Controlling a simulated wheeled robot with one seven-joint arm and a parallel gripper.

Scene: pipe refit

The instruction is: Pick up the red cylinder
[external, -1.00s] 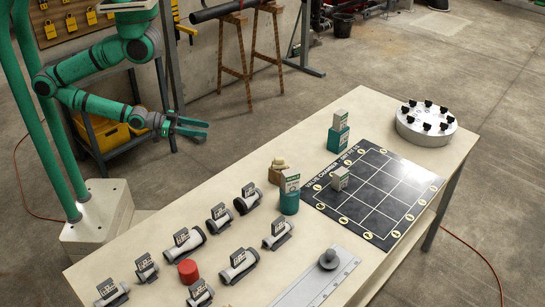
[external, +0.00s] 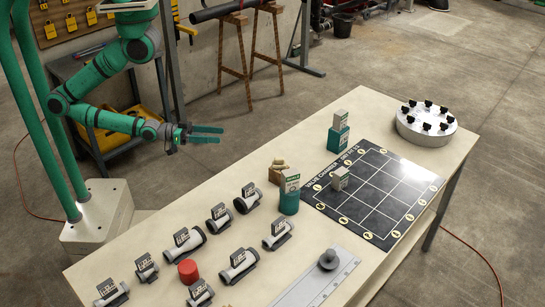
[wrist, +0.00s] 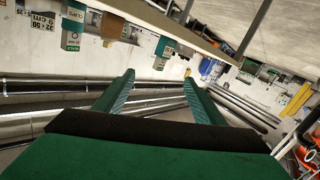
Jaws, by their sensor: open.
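The red cylinder (external: 188,271) stands upright on the light table (external: 300,232), among grey pipe pieces at the near left. I cannot make it out in the wrist view. My gripper (external: 219,135) is open and empty. It is above and behind the table's far edge, well up and away from the red cylinder. In the wrist view my gripper's two green fingers (wrist: 160,95) are spread apart with nothing between them.
Several labelled pipe pieces (external: 238,265) surround the red cylinder. A teal canister (external: 289,192), a black grid board (external: 372,197), a round silver holder (external: 426,125) and a metal rail with a knob (external: 318,280) also occupy the table.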

